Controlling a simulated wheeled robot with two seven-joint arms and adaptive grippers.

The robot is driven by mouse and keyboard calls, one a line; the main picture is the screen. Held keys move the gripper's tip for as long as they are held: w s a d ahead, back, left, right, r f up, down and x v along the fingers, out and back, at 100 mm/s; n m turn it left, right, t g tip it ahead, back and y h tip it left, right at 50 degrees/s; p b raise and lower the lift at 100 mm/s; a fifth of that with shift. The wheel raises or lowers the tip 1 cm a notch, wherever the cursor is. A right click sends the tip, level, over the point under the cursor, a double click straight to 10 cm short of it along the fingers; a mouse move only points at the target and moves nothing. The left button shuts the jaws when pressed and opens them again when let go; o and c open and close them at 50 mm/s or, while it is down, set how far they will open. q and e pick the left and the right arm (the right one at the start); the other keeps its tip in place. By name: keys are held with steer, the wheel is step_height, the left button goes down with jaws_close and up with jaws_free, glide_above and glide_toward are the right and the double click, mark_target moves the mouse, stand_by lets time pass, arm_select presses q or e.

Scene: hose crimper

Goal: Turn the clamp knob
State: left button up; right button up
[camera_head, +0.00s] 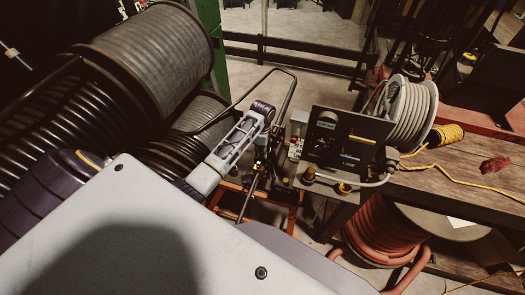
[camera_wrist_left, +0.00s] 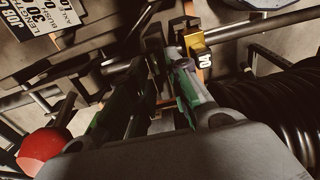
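My left gripper (camera_head: 258,166) is in the middle of the head view, pointing down beside the crimper, left of its dark panel (camera_head: 345,138). In the left wrist view its two fingers (camera_wrist_left: 165,45) stand apart with a narrow gap, and I see nothing clearly held between them. A red ball knob (camera_wrist_left: 42,150) on a dark rod is left of the fingers. A yellow block (camera_wrist_left: 197,46) with a number tag is just right of the fingertips. I cannot tell for sure which part is the clamp knob. My right gripper is in neither view.
Large hose reels (camera_head: 150,60) fill the left side of the head view. A wooden bench (camera_head: 455,175) at right carries a pale hose reel (camera_head: 408,108) and a yellow cord spool (camera_head: 445,135). A red hose coil (camera_head: 385,235) is below. Brass fittings (camera_head: 310,175) sit before the panel.

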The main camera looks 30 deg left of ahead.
arm_select(q)
jaws_close()
